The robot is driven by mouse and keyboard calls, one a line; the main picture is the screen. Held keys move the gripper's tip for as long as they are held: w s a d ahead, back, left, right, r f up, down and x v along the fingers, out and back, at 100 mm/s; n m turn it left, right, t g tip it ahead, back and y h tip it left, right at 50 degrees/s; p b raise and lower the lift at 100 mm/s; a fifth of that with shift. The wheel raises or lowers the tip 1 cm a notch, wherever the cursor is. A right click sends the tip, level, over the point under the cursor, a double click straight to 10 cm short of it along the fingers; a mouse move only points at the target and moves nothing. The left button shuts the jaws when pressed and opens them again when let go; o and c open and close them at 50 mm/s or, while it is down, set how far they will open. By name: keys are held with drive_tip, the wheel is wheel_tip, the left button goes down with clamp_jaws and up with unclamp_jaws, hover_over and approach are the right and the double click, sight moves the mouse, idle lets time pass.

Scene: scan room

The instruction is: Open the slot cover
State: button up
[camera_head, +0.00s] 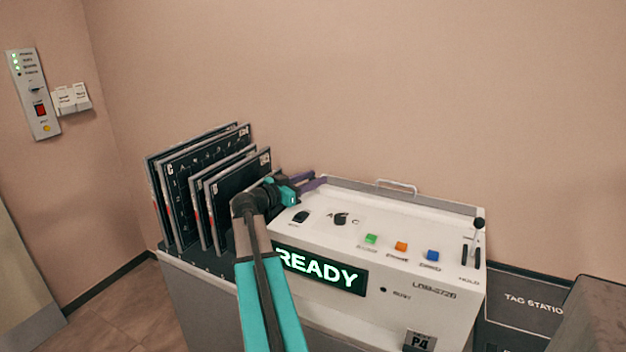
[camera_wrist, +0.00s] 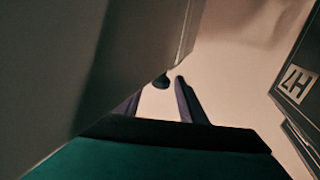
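The white machine (camera_head: 340,308) shows a lit READY display (camera_head: 318,270). Along the back of its top runs a long pale strip with a metal handle (camera_head: 396,186); I cannot tell for sure whether this is the slot cover. My gripper (camera_head: 316,183) is at the machine's back left corner, its purple fingers apart. In the wrist view my gripper (camera_wrist: 158,100) is open, and a small dark rounded knob (camera_wrist: 161,82) shows between the fingertips, beneath a grey surface (camera_wrist: 150,40). I cannot tell whether the fingers touch it.
Several upright dark panels (camera_head: 205,180) stand in a rack close left of my gripper; a dark panel edge (camera_wrist: 297,85) shows at right in the wrist view. The machine's top carries a dial (camera_head: 341,219), coloured buttons (camera_head: 401,246) and a lever (camera_head: 477,232). The wall is close behind.

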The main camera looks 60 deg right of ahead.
drive_tip(key=b+v, duration=0.1)
drive_tip(key=v, duration=0.6)
drive_tip(key=shift+a, duration=0.2)
drive_tip(key=shift+w+d+r, duration=0.1)
drive_tip(key=shift+w, duration=0.05)
idle(0.4)
